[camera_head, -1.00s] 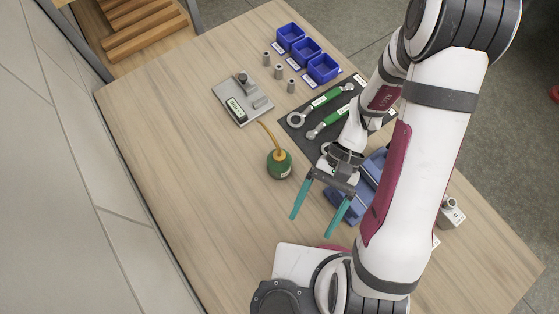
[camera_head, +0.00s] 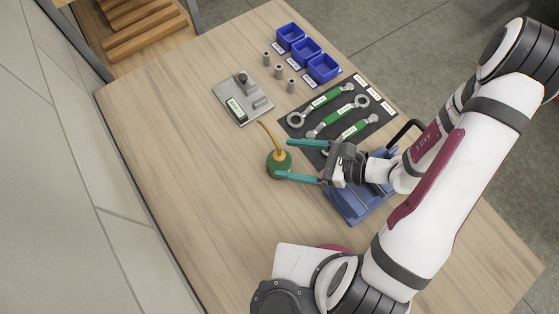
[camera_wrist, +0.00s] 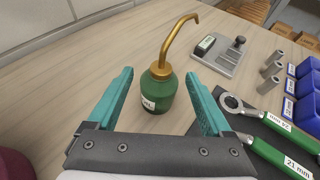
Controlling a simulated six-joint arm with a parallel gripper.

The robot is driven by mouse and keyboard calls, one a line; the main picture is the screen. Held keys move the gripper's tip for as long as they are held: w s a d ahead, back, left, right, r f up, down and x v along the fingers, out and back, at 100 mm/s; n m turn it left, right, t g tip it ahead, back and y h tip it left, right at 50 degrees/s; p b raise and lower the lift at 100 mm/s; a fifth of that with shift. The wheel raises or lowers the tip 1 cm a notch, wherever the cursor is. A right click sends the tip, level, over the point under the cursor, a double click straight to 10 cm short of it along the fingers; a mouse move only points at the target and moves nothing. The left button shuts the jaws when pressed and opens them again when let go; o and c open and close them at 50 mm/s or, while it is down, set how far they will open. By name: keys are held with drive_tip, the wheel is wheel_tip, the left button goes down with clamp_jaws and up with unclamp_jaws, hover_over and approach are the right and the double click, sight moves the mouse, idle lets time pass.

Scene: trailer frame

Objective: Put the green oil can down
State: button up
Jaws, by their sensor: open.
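The green oil can (camera_head: 279,165) with its bent brass spout stands upright on the wooden table (camera_head: 170,150). In the wrist view the oil can (camera_wrist: 158,92) is ahead of my gripper, between the lines of the two fingers, with a white label on its front. My gripper (camera_head: 283,159) has two teal fingers, spread apart and pointing left at the can. In the head view one fingertip overlaps the can's lower side and the other lies just above it. I cannot tell whether either finger touches the can. In the wrist view my gripper (camera_wrist: 160,95) holds nothing.
A grey plate with fittings (camera_head: 241,100) lies beyond the can, by the spout's tip. A dark mat (camera_head: 352,143) with green-handled wrenches lies to the right. Blue bins (camera_head: 306,53) and small grey cylinders (camera_head: 278,72) stand at the back. A blue tray (camera_head: 352,205) sits below my gripper.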

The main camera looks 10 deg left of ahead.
sight(286, 157)
drive_tip(key=x, duration=0.3)
drive_tip(key=shift+a, duration=0.15)
clamp_jaws()
